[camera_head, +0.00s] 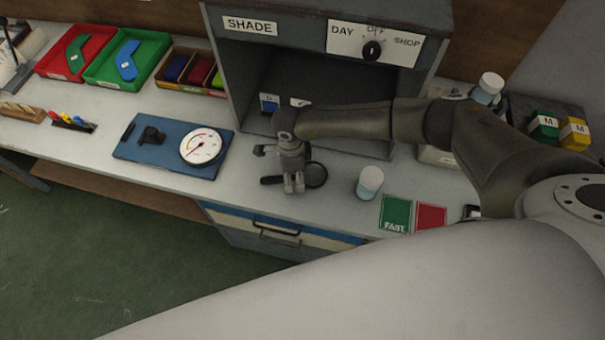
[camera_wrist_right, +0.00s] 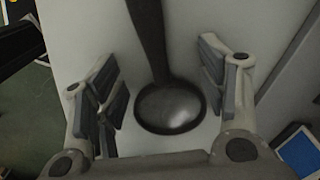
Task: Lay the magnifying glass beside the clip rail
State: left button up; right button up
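The magnifying glass (camera_head: 315,175) lies on the light bench top in front of the shade box, its dark handle pointing left in the head view. In the right wrist view its round lens (camera_wrist_right: 171,108) and handle lie between the fingers. My right gripper (camera_head: 294,187) is over the handle side, open, with a finger on either side and apart from it. A wooden rail with several pale clip-like pieces (camera_head: 22,111) is at the far left; a dark holder with coloured pieces (camera_head: 73,122) stands beside it. I cannot tell for sure which is the clip rail. My left gripper is not in view.
A blue board (camera_head: 133,152) with a dial gauge (camera_head: 201,146) lies between the magnifying glass and the rails. A white-lidded jar (camera_head: 369,182) and green and red cards (camera_head: 395,213) are to the right. The red tray (camera_head: 60,72) and green tray (camera_head: 105,78) stand behind.

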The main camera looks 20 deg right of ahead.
grip_shut()
jog(key=shift+r, duration=0.2)
dwell(0.3)
